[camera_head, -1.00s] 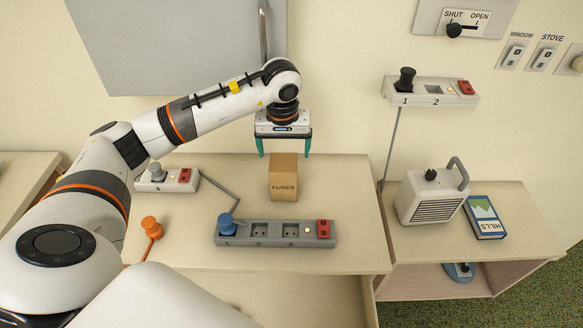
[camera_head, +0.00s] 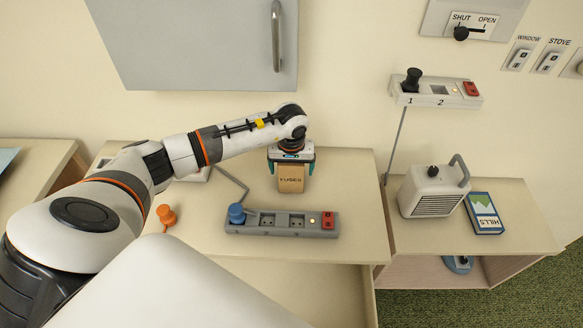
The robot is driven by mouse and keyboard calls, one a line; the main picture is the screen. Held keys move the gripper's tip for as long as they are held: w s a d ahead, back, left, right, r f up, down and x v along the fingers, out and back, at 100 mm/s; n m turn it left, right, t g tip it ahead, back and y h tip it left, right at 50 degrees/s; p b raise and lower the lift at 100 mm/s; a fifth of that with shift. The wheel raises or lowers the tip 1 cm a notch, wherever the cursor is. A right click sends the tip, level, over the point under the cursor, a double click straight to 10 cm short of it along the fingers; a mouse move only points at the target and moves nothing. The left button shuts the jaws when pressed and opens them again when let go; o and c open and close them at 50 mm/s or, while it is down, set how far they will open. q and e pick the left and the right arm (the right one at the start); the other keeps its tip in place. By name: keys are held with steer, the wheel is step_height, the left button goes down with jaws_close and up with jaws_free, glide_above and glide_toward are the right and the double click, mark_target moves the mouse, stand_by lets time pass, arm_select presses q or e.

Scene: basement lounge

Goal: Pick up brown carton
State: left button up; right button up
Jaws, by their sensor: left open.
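The brown carton (camera_head: 290,180), marked FUSES, stands upright on the pale tabletop behind the grey power strip. My left gripper (camera_head: 291,169) points down over it, with one teal finger on each side of the carton's upper part. The jaws are open; I cannot tell whether a finger touches the carton. The gripper body hides the carton's top. My right gripper is not in view.
The grey power strip (camera_head: 283,223) with a blue plug (camera_head: 237,213) lies in front of the carton. An orange plug (camera_head: 166,214) is at the left. A grey cabinet (camera_head: 190,45) hangs above.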

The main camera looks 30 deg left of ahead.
arm_select(q)
steer(key=c, duration=1.1)
